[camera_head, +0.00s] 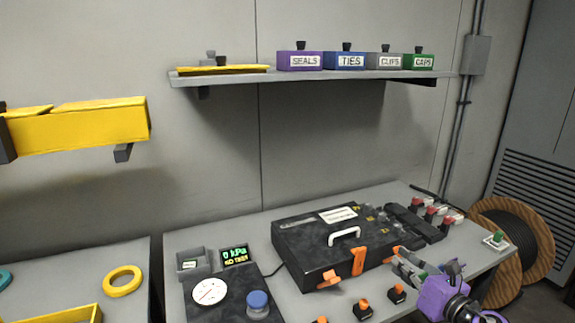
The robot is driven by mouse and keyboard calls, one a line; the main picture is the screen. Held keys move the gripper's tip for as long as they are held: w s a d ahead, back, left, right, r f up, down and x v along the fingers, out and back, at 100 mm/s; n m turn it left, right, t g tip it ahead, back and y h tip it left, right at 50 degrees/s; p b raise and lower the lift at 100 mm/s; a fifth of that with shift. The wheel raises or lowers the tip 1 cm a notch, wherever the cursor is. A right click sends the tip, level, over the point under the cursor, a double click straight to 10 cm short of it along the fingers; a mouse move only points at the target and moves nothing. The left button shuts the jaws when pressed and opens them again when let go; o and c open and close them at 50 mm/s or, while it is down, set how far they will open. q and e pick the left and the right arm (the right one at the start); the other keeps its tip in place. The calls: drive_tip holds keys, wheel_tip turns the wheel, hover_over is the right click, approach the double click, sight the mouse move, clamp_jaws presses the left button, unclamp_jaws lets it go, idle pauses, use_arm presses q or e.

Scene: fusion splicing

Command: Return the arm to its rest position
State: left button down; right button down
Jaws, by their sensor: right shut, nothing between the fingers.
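My right gripper (407,262) comes in from the lower right, with a purple wrist and grey fingers. It is shut and empty, above the front right part of the bench, close to the front right corner of the black splicer case (305,252). An orange piece shows right beside the fingertips; I cannot tell whether they touch. The case has a white handle and orange latches on its front. My left gripper is not in view.
A bench (255,235) carries a pressure gauge (209,292), a display reading 0 kPa (235,256) and orange-topped knobs (363,308) along the front. A shelf (330,76) holds labelled boxes. A cable reel (515,250) stands at the right. Free air lies above the bench.

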drive_tip(key=s+a+f+m+g+h+p, duration=0.1)
drive_tip(key=s+a+f+m+h, duration=0.15)
drive_tip(key=s+f+m, duration=0.8)
drive_tip(key=s+a+f+m+g+h+p, duration=0.1)
drive_tip(key=s+a+f+m+g+h, duration=0.15)
drive_tip(key=s+f+m, duration=0.8)
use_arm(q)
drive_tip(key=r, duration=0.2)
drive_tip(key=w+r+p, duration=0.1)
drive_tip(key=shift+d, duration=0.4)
use_arm(e)
drive_tip(key=s+a+f+m+g, duration=0.1)
drive_tip(key=s+a+f+m, duration=0.1)
drive_tip(key=s+m, duration=0.3)
drive_tip(key=s+a+f+m+g, duration=0.1)
drive_tip(key=s+a+f+m, duration=0.1)
drive_tip(key=s+m, duration=0.3)
drive_tip(key=s+a+f+m+g, duration=0.2)
drive_tip(key=s+m, duration=0.3)
drive_tip(key=s, duration=0.7)
drive_tip(key=shift+a+f, duration=0.35)
drive_tip(key=shift+a, duration=0.5)
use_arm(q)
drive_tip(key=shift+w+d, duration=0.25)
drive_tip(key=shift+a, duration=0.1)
